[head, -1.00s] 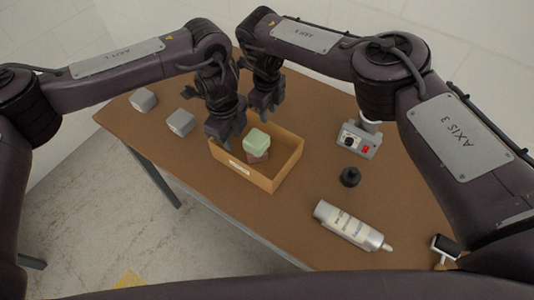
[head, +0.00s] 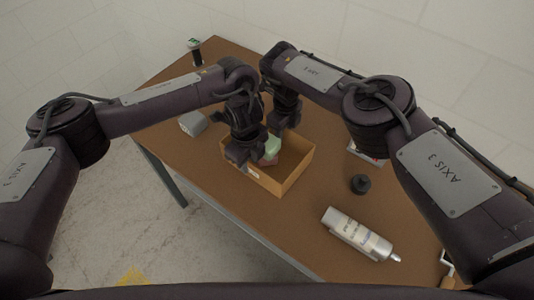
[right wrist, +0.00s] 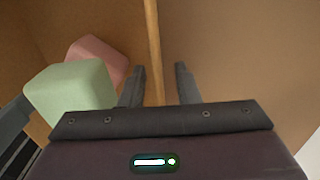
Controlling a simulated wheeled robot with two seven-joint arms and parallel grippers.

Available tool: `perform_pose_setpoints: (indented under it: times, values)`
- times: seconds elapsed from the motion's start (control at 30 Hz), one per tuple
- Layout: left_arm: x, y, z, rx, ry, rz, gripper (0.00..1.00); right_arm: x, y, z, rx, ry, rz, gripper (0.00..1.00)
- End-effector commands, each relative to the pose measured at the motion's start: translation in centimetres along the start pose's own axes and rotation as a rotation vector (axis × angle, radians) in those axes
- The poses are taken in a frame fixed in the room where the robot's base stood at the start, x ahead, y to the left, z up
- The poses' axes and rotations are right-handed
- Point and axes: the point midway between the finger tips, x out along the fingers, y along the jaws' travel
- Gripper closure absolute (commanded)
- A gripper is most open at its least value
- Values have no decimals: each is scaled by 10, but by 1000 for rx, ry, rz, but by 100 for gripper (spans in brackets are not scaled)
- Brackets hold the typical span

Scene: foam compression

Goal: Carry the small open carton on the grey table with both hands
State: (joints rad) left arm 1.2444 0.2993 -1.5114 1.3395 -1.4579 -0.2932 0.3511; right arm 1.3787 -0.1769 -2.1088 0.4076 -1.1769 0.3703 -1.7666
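The small open carton (head: 296,175) stands on a table (head: 300,230) whose top looks brown. Inside it a pale green block (head: 273,146) rests on or against a reddish block (head: 269,160); both also show in the right wrist view, green (right wrist: 70,92) and reddish (right wrist: 97,58). My left gripper (head: 240,158) is down at the carton's left end; its fingers are too dark to read. My right gripper (head: 281,126) is at the far end. In the right wrist view its fingers (right wrist: 158,84) are apart, with the carton wall (right wrist: 152,40) between them and gaps beside it.
A white bottle (head: 358,234) lies at the front right, with a black round part (head: 360,184) behind it. A grey device (head: 365,152) is mostly hidden by my right arm. A grey block (head: 192,122) sits left of the carton. A dark green-topped item (head: 195,50) stands at the far corner.

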Motion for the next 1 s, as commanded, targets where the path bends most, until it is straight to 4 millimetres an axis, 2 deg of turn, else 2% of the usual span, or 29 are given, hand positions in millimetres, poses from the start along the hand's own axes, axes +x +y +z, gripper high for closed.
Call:
perform_pose_setpoints:
  times: [0.2,0.57,0.8,1.0]
  values:
    - [15,0,0,-1,1,1,71,14,0,0,-1,0,-1,71]
    - [17,0,0,-1,-1,0,71,16,0,1,-2,-2,-1,71]
    - [17,0,0,0,-1,0,100,16,0,1,-2,-2,-1,100]
    - [17,0,0,-1,-1,0,100,16,0,1,-2,-2,-1,100]
